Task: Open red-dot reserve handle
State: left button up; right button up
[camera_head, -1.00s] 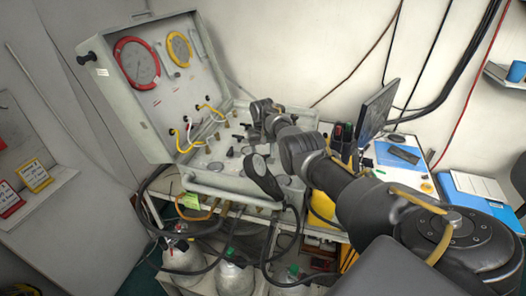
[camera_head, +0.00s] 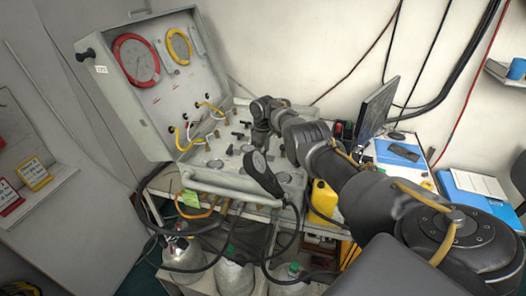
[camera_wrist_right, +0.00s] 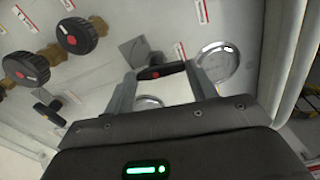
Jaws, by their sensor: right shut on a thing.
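In the right wrist view, a black bar handle with a small red dot (camera_wrist_right: 158,71) lies between the fingers of my right gripper (camera_wrist_right: 160,74). The gripper is shut on it, with one finger at each end of the bar. In the head view, my right gripper (camera_head: 259,138) points down over the right part of the grey air panel (camera_head: 222,180), and the handle is too small or hidden to make out there. My left gripper is not in view.
Black knobs with red marks (camera_wrist_right: 74,36) and a small black lever (camera_wrist_right: 50,112) sit left of the gripper. The open lid (camera_head: 150,80) stands behind.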

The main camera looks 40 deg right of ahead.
jog(key=shift+r+n, duration=0.1)
jog(key=shift+n, duration=0.4)
dwell(0.3)
jog(key=o, duration=1)
notch_tip(320, 180, up, 11)
jog(key=shift+d+f+b, duration=0.1)
jog(key=shift+b, duration=0.35)
